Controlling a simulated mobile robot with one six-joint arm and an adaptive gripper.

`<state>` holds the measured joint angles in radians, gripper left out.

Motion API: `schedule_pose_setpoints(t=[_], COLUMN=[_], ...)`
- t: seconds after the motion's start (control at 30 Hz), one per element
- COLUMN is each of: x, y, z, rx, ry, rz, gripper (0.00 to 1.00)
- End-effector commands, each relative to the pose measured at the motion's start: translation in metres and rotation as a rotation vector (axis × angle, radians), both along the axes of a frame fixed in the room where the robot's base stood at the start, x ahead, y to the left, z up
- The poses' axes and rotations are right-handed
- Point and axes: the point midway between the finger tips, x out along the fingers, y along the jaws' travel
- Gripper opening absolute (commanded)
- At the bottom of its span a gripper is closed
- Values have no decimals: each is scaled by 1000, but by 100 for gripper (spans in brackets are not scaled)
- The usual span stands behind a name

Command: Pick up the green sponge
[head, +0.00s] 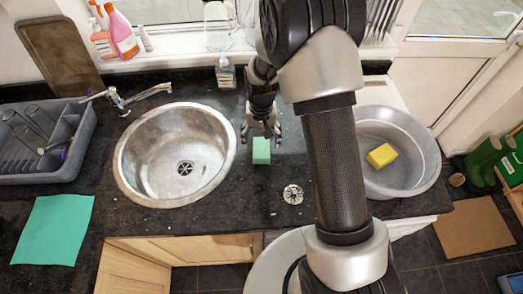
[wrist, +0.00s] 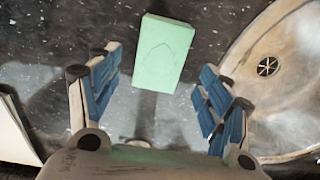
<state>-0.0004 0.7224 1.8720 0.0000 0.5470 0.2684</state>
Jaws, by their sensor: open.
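The green sponge (head: 261,152) is a small pale green block on the dark granite counter, just right of the round metal sink. In the wrist view the sponge (wrist: 162,52) lies ahead of the fingertips, roughly centred between the two blue-padded fingers. My gripper (head: 261,130) is over the counter at the sponge's far side, pointing down. It also shows in the wrist view (wrist: 160,88), with its fingers spread wide and nothing between them. I cannot tell the exact height of the fingertips above the sponge.
The metal sink (head: 133,165) is left of the sponge. A grey basin (head: 421,185) with a yellow sponge (head: 381,156) is at right. A drain strainer (head: 293,194) lies nearby. A soap bottle (head: 225,72) stands behind. A dish rack (head: 75,160) and teal cloth (head: 54,229) are far left.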

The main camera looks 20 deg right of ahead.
Motion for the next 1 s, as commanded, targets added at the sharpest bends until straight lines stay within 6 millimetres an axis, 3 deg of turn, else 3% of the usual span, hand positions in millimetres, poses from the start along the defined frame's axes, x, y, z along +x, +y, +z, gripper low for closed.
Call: schedule_pose_setpoints(t=[0.3,0.53,1.0], x=[2,2,2], y=[-2,-2,-2], z=[-45,-47,-46], rx=[-1,-1,-1], ry=[1,-1,-1], rz=[0,0,0], gripper=[72,72,41])
